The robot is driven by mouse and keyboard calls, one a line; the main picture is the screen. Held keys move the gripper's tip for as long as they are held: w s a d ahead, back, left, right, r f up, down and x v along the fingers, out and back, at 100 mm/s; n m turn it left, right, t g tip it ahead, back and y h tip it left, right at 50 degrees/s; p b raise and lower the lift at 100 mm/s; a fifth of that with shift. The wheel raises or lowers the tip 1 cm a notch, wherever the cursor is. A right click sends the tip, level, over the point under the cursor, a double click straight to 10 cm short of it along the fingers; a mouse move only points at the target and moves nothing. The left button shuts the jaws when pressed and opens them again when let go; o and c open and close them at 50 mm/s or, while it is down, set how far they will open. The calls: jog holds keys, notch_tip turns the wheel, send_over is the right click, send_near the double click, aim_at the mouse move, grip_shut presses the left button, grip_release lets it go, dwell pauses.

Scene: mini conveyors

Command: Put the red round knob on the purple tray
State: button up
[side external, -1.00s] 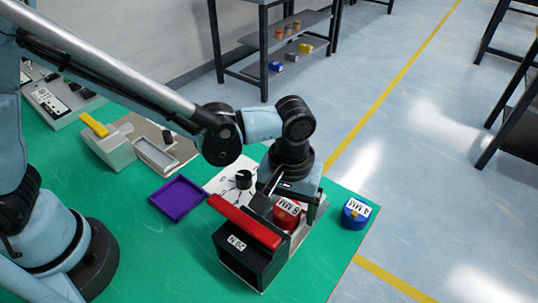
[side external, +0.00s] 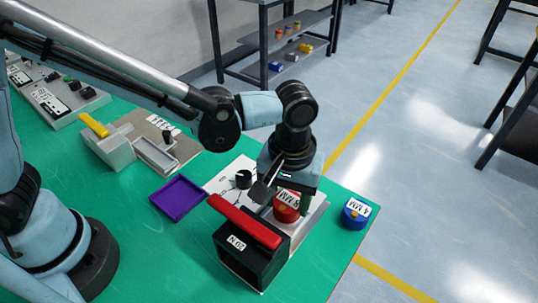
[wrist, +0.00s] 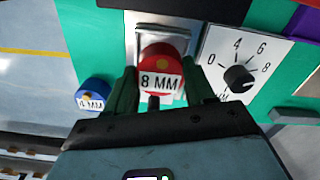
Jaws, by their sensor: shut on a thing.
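The red round knob (side external: 287,209) bears an "8 MM" label. It sits between the fingers of my gripper (side external: 284,201), over the pale plate of the device at the front right. In the wrist view the red knob (wrist: 160,62) is between the two dark fingers, and my gripper (wrist: 160,88) is shut on it. The purple tray (side external: 179,198) lies flat and empty on the green table, left of the device. A corner of the tray (wrist: 305,22) shows at the wrist view's upper right.
A black box with a red bar (side external: 245,222) and "20 N" label stands just in front of the knob. A black dial (side external: 243,179) on a white panel lies between knob and tray. A blue "4 MM" knob (side external: 354,217) stands right, near the table edge.

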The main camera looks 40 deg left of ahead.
notch_tip(320, 180, up, 6)
jog(key=shift+r, duration=0.25)
jog(key=shift+s+a+r, duration=0.1)
jog(key=shift+s+r, duration=0.05)
jog(key=shift+r, duration=0.5)
jog(key=s+a, duration=1.2)
jog(key=s, duration=0.4)
send_over(178, 198)
notch_tip(178, 198, down, 6)
jog(key=shift+f, duration=2.25)
jog(key=shift+f, duration=0.15)
jog(key=o, duration=1.1)
jog(key=shift+o, duration=0.2)
